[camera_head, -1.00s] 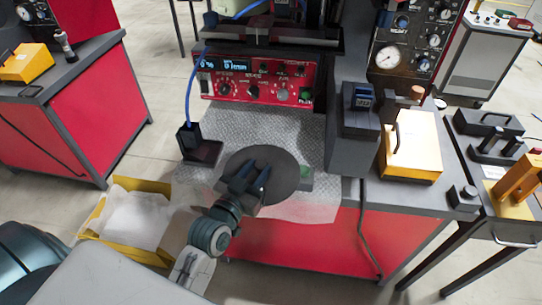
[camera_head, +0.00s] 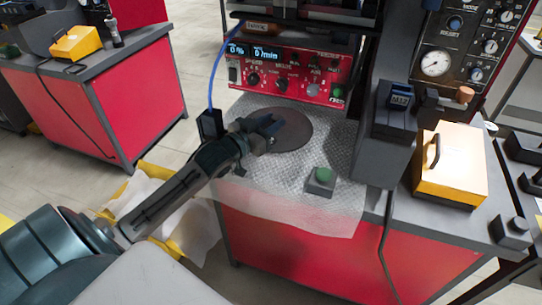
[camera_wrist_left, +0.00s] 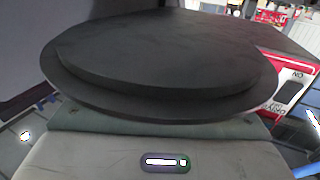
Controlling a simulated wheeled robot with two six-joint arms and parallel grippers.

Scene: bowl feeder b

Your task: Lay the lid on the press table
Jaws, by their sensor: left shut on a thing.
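The lid, a dark round disc (camera_head: 292,130), is over the back left of the press table (camera_head: 288,182), which has a pale textured top. My left gripper (camera_head: 266,132) is at the lid's left edge and shut on it. In the left wrist view the lid (camera_wrist_left: 160,65) fills the upper middle, with its stepped rim toward the camera. The gripper's fingers are hidden there behind the lid. I cannot tell whether the lid touches the table top. My right gripper is not in view.
A red control panel (camera_head: 290,75) stands behind the lid. A dark block with a blue top (camera_head: 397,105) and a yellow case (camera_head: 450,165) stand to the right. The table's front middle is clear.

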